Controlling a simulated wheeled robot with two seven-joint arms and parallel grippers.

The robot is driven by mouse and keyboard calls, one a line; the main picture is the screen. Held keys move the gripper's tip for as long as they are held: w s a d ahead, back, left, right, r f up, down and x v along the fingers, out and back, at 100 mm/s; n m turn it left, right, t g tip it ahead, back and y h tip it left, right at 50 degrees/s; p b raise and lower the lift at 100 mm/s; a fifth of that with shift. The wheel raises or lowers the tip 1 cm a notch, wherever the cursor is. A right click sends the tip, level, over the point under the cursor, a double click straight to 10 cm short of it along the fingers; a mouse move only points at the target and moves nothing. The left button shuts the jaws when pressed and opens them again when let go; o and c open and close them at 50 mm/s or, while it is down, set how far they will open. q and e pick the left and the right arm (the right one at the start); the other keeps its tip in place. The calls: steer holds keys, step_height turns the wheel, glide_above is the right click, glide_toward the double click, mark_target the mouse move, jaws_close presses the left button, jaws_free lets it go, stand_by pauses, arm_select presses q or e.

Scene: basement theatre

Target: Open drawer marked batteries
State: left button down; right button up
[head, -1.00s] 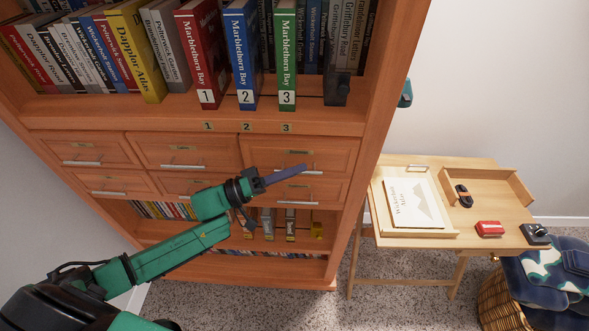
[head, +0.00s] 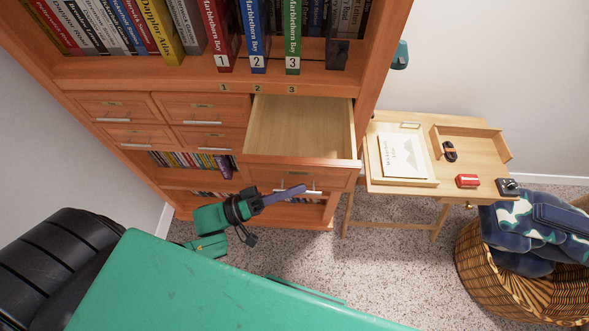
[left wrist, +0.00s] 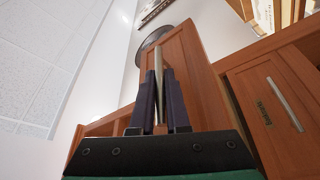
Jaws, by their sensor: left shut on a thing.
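The top right drawer (head: 301,134) of the wooden cabinet is pulled well out, and its bare inside shows no contents. My left gripper (head: 298,191) is at the front of this drawer, with its purple fingers shut on the metal drawer handle (head: 313,192). In the left wrist view the handle (left wrist: 158,70) stands between the two fingers (left wrist: 158,105). Another drawer (left wrist: 270,105) in the left wrist view has a small label too blurred to read. My right gripper is not in view.
Shut drawers (head: 208,110) lie to the left of the open one. Books, including a red one (head: 218,30), stand on the shelf above. A wooden side table (head: 385,120) and a wicker basket (head: 480,270) stand to the right. Carpet (head: 385,260) is clear in front.

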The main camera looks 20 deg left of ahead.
arm_select(q)
steer(key=shift+s, duration=0.25)
steer(key=c, duration=1.2)
jaws_free()
steer(key=shift+w, duration=0.15)
steer(key=b+v, duration=0.2)
steer(key=v, duration=1.2)
steer(key=shift+s+a+b, duration=0.2)
steer(key=shift+a+b, duration=0.05)
steer(key=shift+b, duration=0.1)
